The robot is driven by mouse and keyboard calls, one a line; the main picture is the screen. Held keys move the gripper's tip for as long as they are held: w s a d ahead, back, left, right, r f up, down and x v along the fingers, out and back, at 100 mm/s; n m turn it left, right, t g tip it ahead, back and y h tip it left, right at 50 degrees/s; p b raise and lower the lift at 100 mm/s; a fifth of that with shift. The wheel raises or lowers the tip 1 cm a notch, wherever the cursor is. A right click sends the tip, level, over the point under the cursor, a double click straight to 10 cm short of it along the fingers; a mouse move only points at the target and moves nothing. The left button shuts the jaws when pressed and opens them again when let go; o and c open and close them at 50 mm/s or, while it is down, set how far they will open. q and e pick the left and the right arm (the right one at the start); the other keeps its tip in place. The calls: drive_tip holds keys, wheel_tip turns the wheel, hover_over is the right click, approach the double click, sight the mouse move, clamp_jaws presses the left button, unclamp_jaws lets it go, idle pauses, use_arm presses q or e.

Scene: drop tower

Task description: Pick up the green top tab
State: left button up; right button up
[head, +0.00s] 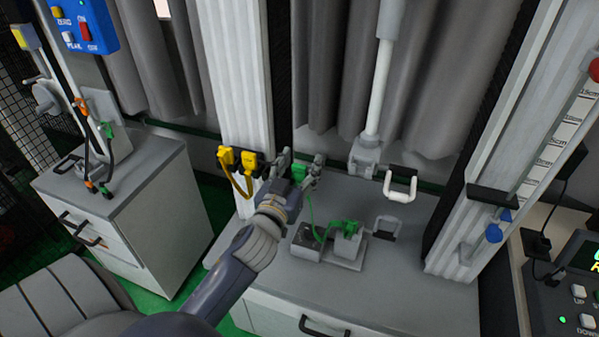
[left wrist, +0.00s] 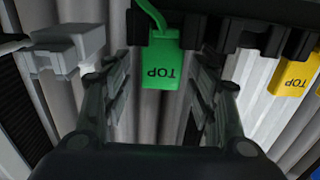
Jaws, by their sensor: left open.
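The green top tab (head: 299,172) hangs at the right end of a dark holder bar on the white column, with a green cord running down from it. In the left wrist view the green tab (left wrist: 161,62), marked TOP, sits between the two fingers. My left gripper (head: 299,164) is open around the tab, one finger on each side, with gaps showing between fingers and tab. In the left wrist view the left gripper (left wrist: 160,85) has its jaws wide apart. My right gripper is not in view.
Yellow tabs (head: 237,159) hang left on the same bar; one yellow TOP tab (left wrist: 293,75) shows close by. Below, a green connector (head: 346,227) sits on a metal block on the cabinet top (head: 400,275). A white handle (head: 400,186) stands to the right.

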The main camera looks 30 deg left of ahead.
use_arm(q)
drive_tip(key=c, duration=1)
